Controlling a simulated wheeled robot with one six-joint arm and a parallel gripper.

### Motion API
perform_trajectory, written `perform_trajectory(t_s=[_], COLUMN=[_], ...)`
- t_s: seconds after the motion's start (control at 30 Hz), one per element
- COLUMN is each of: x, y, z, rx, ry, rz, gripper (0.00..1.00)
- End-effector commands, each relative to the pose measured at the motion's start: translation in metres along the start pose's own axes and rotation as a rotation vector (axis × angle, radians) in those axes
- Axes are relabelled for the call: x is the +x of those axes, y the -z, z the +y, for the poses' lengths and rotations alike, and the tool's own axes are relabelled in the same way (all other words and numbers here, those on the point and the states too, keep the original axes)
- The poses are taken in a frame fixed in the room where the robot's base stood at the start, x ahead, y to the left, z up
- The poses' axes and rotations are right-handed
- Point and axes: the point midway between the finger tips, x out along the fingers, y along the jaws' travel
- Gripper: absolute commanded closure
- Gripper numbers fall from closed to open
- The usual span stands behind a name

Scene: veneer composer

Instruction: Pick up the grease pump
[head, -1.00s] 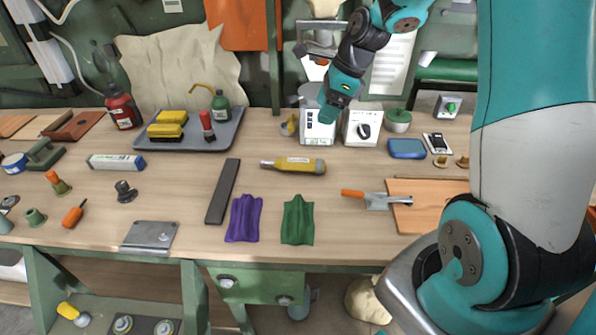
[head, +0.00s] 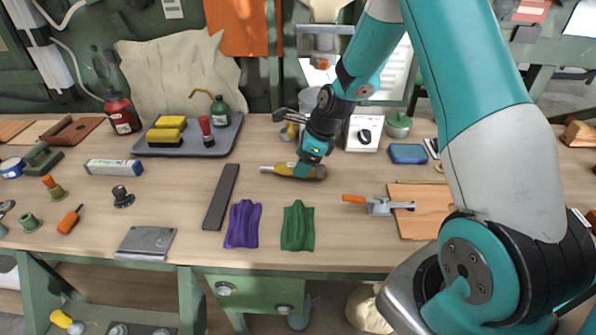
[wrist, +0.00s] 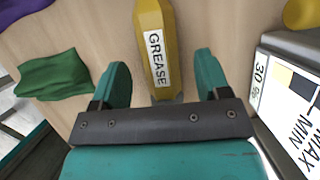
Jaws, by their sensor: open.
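The grease pump (head: 281,169) is a yellow cylinder with a narrow nozzle at its left end, lying on the workbench. In the wrist view the pump (wrist: 156,50) bears a white label reading GREASE and lies between my fingers, with space on both sides. My gripper (wrist: 160,80) is open and empty. In the head view my gripper (head: 307,165) is over the right part of the pump and hides some of it. I cannot tell how high above the pump it is.
A white labelled box (wrist: 290,100) stands close to my right finger in the wrist view. A green cloth (head: 297,226), a purple cloth (head: 243,224) and a dark bar (head: 221,197) lie nearby.

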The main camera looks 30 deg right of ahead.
Motion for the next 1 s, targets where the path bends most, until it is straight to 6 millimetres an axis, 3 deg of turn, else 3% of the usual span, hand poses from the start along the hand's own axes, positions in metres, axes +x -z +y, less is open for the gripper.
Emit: perform_trajectory(t_s=[0.13,0.4,0.43,0.6,0.7,1.0], x=[0.02,0.024,0.024,0.024,0.024,0.021], y=[0.001,0.001,0.001,0.001,0.001,-0.001], z=[0.001,0.001,0.001,0.001,0.001,0.0], rx=[0.0,0.0,0.0,0.0,0.0,0.0], ry=[-0.001,0.001,0.001,0.001,0.001,0.002], rz=[0.001,0.001,0.001,0.001,0.001,0.0], gripper=[0.31,0.31,0.33,0.72,0.91,0.91])
